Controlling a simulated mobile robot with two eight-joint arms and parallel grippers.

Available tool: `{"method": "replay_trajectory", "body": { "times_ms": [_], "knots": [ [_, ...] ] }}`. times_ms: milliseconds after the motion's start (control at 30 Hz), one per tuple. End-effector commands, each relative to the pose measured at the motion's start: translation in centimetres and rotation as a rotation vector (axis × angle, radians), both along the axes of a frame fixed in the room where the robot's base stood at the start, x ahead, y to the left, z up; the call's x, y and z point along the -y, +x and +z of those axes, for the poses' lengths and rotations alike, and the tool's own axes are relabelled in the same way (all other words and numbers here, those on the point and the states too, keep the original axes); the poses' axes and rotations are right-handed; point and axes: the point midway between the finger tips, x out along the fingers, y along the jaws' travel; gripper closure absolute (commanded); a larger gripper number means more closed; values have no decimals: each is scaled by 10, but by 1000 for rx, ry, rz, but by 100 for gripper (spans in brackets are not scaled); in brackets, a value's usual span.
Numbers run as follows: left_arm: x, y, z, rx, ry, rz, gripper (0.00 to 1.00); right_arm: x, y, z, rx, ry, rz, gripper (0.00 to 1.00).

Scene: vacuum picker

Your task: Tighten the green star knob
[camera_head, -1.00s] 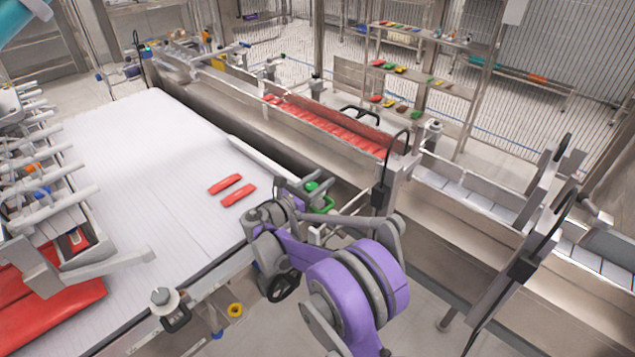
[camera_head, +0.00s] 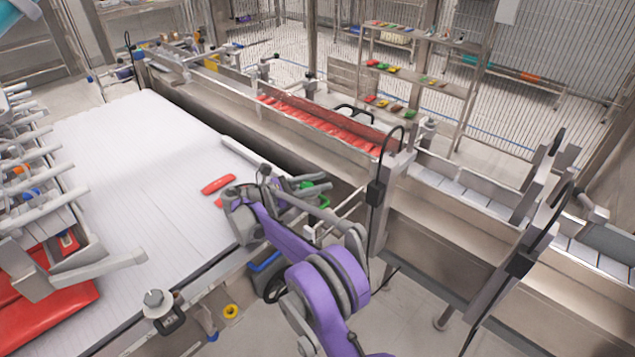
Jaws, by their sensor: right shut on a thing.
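My left gripper is out of view; only a teal part of that arm shows at the top left corner.
A red pack (camera_head: 217,184) lies on the belt; a second is mostly behind my right wrist. A channel with a row of red packs (camera_head: 330,125) runs behind the knob. Metal rails and posts stand close on the right. A yellow knob (camera_head: 231,311) sits below the belt edge.

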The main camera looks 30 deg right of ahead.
Motion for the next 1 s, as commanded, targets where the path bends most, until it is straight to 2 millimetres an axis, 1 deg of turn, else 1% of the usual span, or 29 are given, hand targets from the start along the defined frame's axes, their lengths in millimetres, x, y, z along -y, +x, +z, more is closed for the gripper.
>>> {"method": "replay_trajectory", "body": {
  "times_ms": [267, 300, 467, 767, 867, 967, 1000],
  "knots": [
    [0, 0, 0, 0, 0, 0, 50, 1, 0, 1, 0, -1, -1, 100],
    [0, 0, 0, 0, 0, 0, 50, 1, 0, 1, 0, -1, -1, 52],
    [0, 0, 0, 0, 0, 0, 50, 1, 0, 0, 0, -1, -1, 24],
    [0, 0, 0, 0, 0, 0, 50, -1, 0, 0, 0, 0, 0, 24],
    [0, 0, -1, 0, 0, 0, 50, -9, 2, 0, 0, 0, 2, 24],
    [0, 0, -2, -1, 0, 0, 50, -24, 4, 0, 0, 0, 3, 24],
    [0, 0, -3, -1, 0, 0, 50, -32, 5, 0, 0, 0, 3, 24]
  ]
}}
